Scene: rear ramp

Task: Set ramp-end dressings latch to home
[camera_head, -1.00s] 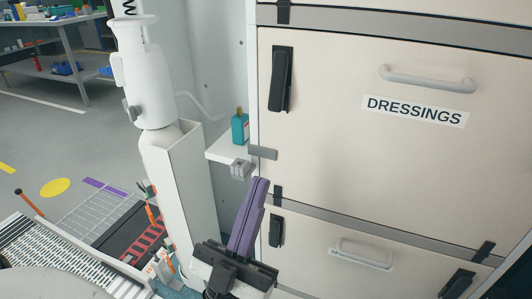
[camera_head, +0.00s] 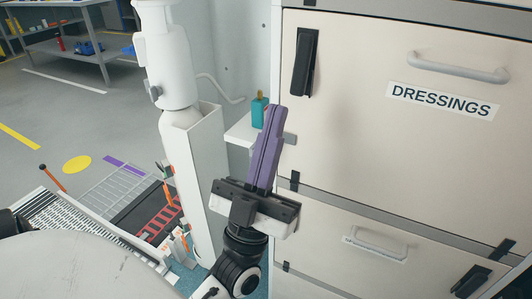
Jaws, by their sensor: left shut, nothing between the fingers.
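The DRESSINGS drawer front (camera_head: 385,150) is a large cream panel at the right, with its name on a label (camera_head: 443,101). A black latch (camera_head: 305,62) lies lengthwise, nearly upright, near the panel's upper left edge. I cannot tell its exact setting. My left gripper (camera_head: 273,108) has purple fingers pressed together, pointing up. It is empty, and its tips show below and left of the latch, apart from it in the picture. My right gripper is out of view.
A grey handle (camera_head: 458,68) sticks out of the drawer. A white shelf (camera_head: 240,131) with a teal bottle (camera_head: 259,111) is behind my fingers. A lower drawer has a handle (camera_head: 375,244) and a black latch (camera_head: 470,281). A white post stands at the left.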

